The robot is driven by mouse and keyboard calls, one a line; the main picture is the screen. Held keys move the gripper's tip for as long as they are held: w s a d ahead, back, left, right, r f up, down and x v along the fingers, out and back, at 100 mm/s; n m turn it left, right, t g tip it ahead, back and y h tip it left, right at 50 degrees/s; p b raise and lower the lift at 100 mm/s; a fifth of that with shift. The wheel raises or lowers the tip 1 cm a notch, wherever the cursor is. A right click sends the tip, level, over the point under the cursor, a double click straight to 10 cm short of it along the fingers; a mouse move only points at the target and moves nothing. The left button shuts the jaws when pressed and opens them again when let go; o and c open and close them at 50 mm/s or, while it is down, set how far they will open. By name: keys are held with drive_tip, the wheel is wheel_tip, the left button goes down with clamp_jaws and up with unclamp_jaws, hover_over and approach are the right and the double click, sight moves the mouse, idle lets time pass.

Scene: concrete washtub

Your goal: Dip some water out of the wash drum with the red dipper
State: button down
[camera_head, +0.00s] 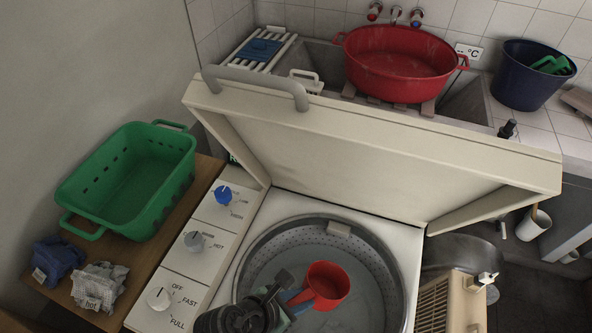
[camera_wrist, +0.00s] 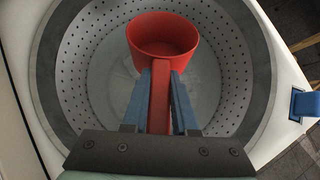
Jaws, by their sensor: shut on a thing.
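The red dipper (camera_head: 326,284) is a round cup with a straight handle. My gripper (camera_head: 291,297) is shut on its handle, and the dipper is held upright over the wash drum (camera_head: 372,262). In the wrist view, the dipper's cup (camera_wrist: 163,40) points away from me, and the blue fingers of my gripper (camera_wrist: 160,105) sit on both sides of the handle. The cup's inside looks plain red; I cannot tell whether it holds water. The drum (camera_wrist: 86,50) has a perforated grey wall, with pale, clear-looking water inside. I cannot tell whether the cup touches the water.
The washer's lid (camera_head: 370,150) stands open behind the drum. A control panel with knobs (camera_head: 195,241) is on the left, beside a green basket (camera_head: 130,185) and crumpled cloths (camera_head: 98,286). A red tub (camera_head: 400,65) and a dark blue bucket (camera_head: 528,80) stand at the back.

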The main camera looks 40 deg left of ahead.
drive_tip(key=f, duration=0.1)
drive_tip(key=w+f+g+b, duration=0.1)
drive_tip(key=f, duration=0.1)
drive_tip(key=f+g+b, duration=0.1)
drive_tip(key=shift+w+d+f+y, duration=0.15)
drive_tip(key=shift+w+d+y, duration=0.15)
drive_tip(key=shift+y, duration=0.1)
wheel_tip(320, 180, down, 10)
drive_tip(key=b, duration=0.5)
drive_tip(key=shift+r, duration=0.25)
drive_tip(key=shift+a, duration=0.1)
idle(0.9)
drive_tip(key=shift+s+f, duration=0.2)
drive_tip(key=shift+f, duration=0.1)
drive_tip(key=shift+s+f+t+b, duration=0.1)
drive_tip(key=shift+f+t+b, duration=0.2)
drive_tip(key=shift+t, duration=0.1)
